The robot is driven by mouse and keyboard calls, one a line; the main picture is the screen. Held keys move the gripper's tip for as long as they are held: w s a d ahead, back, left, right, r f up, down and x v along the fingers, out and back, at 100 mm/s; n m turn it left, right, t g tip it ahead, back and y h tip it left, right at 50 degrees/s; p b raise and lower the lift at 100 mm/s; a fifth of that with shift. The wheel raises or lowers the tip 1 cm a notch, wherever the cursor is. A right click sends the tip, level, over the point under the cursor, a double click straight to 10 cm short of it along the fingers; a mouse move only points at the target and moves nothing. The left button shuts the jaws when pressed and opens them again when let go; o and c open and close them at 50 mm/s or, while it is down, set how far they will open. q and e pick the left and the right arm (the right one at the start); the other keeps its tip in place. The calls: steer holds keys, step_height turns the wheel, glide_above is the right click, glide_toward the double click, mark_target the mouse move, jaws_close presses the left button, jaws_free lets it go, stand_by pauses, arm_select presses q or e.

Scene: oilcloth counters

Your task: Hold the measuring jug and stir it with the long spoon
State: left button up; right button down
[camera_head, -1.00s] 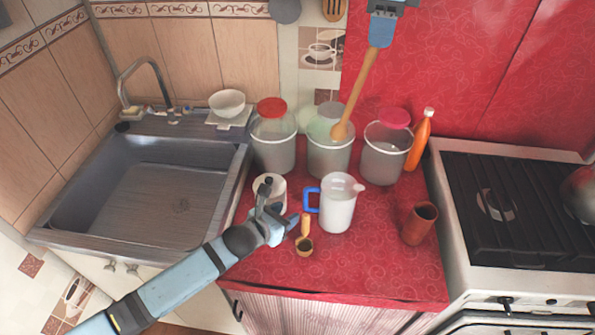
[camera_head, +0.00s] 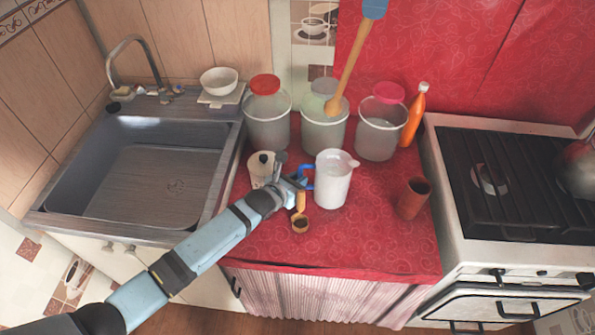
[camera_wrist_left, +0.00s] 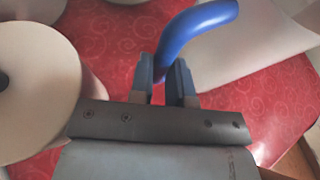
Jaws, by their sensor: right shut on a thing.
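The white measuring jug (camera_head: 333,182) stands upright on the red counter, its blue handle (camera_head: 306,176) toward the left. My left gripper (camera_head: 300,183) is at the handle. In the left wrist view its two fingers (camera_wrist_left: 165,82) are apart, with the blue handle (camera_wrist_left: 200,24) reaching down between their tips. The long wooden spoon (camera_head: 349,68) hangs bowl down, its bowl in front of the middle jar in the picture and clear of the jug. Only a blue end of my right gripper (camera_head: 375,9) shows at the top edge, shut on the spoon; the rest is out of frame.
Several lidded jars, among them a red-lidded one (camera_head: 268,115), and an orange bottle (camera_head: 413,115) stand behind. A small scoop (camera_head: 300,222), a white canister (camera_head: 260,171) and a brown cup (camera_head: 412,198) are near the jug. The sink is left, the stove right.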

steer(key=a+f, duration=0.1)
steer(key=f, duration=0.2)
steer(key=a+f+h, duration=0.1)
steer(key=f, duration=0.2)
steer(key=f+h, duration=0.1)
steer(key=f, duration=0.3)
steer(key=shift+w+a, duration=0.35)
steer(key=shift+a, duration=0.05)
step_height(320, 180, down, 19)
stand_by(1.0)
